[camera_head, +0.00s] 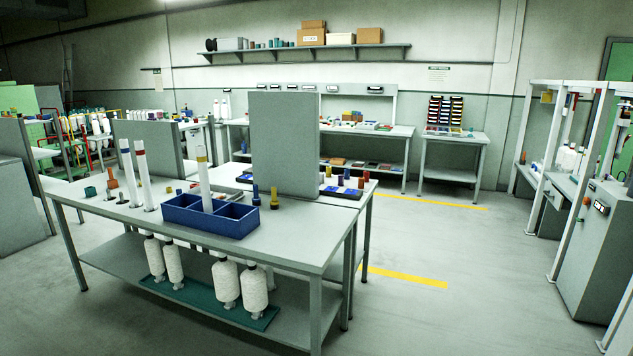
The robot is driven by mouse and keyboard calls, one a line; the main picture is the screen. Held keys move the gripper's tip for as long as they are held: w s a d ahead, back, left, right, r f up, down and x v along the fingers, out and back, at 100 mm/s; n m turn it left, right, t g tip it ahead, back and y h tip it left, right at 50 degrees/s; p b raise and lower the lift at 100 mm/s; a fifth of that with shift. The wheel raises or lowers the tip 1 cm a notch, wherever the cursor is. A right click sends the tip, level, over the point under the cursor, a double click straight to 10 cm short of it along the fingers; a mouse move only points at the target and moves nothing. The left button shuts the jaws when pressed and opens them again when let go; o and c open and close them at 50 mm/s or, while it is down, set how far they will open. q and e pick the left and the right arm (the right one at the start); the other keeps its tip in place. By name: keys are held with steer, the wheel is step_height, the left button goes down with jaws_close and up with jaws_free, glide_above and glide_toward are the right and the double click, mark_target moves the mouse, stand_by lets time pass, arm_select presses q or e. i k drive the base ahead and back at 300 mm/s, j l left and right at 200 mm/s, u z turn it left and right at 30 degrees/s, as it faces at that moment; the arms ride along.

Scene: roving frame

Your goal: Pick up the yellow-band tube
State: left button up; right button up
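The yellow-band tube (204,185) is a tall white tube with a yellow band near its top. It stands nearly upright in a middle compartment of the blue divided box (236,228) on the near table (275,248). The box wall hides its lower end. Two similar white tubes stand on the table left of the box, one with a blue band (129,175) and one with a red band (144,178). Neither of my grippers is in view.
A grey upright panel (285,140) rises behind. White yarn bobbins (254,290) sit on the lower shelf. Floor is clear at right (455,320).

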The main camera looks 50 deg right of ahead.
mark_target(200, 149)
steer(key=z, duration=0.9)
